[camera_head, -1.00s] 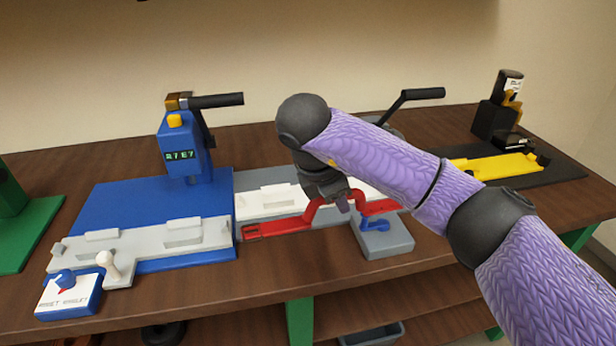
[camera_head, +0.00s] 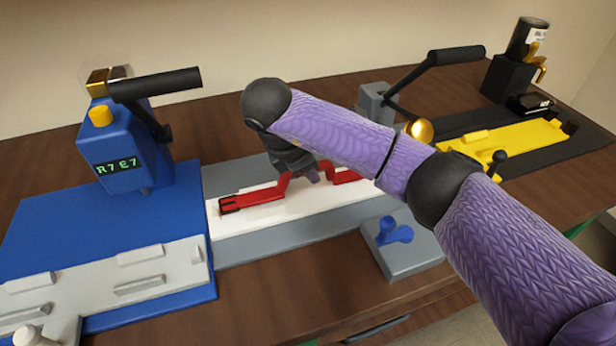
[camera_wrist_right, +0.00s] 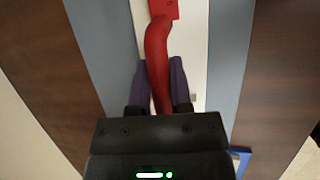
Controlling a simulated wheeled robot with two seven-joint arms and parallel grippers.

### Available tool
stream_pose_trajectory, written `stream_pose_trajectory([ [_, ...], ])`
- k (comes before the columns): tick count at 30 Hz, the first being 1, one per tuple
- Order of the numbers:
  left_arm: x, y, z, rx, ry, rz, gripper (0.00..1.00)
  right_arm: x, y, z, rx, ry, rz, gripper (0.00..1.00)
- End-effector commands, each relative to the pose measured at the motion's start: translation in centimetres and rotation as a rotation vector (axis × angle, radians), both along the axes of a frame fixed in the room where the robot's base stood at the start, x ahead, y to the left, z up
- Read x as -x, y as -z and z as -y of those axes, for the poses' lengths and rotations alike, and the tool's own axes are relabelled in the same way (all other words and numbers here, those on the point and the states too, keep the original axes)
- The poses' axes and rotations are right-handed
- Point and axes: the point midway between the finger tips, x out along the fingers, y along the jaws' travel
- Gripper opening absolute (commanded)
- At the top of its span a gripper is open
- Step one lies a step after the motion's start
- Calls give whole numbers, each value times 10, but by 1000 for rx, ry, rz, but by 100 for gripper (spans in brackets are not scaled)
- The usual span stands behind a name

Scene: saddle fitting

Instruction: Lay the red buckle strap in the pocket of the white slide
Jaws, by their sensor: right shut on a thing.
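The red buckle strap (camera_head: 252,197) has a dark buckle at its left end and a raised bend in the middle. My right gripper (camera_head: 309,178) is shut on the strap near that bend. In the right wrist view the strap (camera_wrist_right: 157,50) runs between the two fingers (camera_wrist_right: 160,85) over the white slide. The white slide (camera_head: 300,207) lies on a grey base (camera_head: 270,240). The strap appears over the slide along its length; whether it rests in the pocket or hovers just above cannot be told. The left gripper is not in view.
A blue press (camera_head: 125,155) with a black lever stands at left, with a light grey rail (camera_head: 100,275) before it. A grey block with a blue knob (camera_head: 393,232) sits in front. A black lever (camera_head: 440,62) and yellow fixture (camera_head: 515,147) are at right.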

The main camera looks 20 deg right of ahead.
Motion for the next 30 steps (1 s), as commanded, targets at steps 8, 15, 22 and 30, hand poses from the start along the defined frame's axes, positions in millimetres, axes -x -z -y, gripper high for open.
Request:
stream_pose_trajectory([
  [8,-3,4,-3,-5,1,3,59,0,15,0,1,0,0,0],
  [15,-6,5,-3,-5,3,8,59,0,15,0,1,-1,0,60],
  [22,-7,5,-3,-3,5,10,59,0,15,0,1,0,0,60],
  [30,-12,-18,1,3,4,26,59,9,-39,-19,0,-4,6,60],
])
